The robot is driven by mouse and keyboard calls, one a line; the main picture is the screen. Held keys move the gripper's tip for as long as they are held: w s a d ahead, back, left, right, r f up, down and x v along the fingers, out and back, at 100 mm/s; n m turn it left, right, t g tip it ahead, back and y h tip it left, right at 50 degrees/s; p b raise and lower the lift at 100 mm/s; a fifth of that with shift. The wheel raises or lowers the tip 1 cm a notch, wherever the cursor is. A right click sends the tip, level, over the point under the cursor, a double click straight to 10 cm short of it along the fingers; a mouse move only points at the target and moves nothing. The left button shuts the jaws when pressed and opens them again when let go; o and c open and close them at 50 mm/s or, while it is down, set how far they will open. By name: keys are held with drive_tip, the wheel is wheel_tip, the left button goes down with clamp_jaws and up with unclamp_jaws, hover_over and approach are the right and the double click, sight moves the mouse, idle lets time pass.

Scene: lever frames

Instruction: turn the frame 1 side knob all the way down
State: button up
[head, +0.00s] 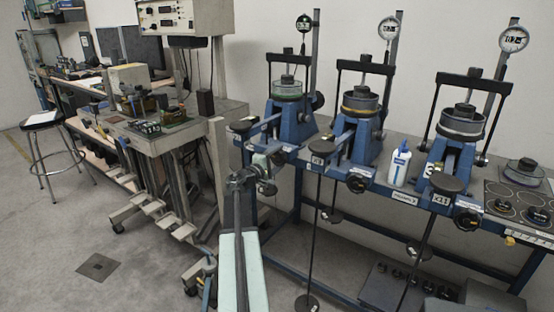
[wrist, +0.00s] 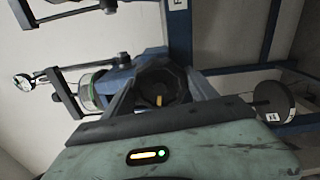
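Frame 1 (head: 291,127) is the leftmost blue lever frame on the bench, with a dial gauge above it. Its side knob (head: 277,158) is dark and partly hidden by my gripper (head: 263,171) in the head view. In the wrist view the knob (wrist: 161,84) is a dark, lobed wheel with an orange mark near its middle. My gripper (wrist: 160,90) has one finger on each side of this knob. The fingers are apart, and I cannot tell whether they press on it.
Two similar frames, the middle one (head: 354,137) and the right one (head: 455,155), stand along the blue bench. A white bottle (head: 399,166) stands between them. Hanging rods and weights are below the bench front. Open floor (head: 95,220) lies to the left.

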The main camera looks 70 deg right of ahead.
drive_tip(key=shift+o, duration=0.9)
drive_tip(key=shift+v, duration=3)
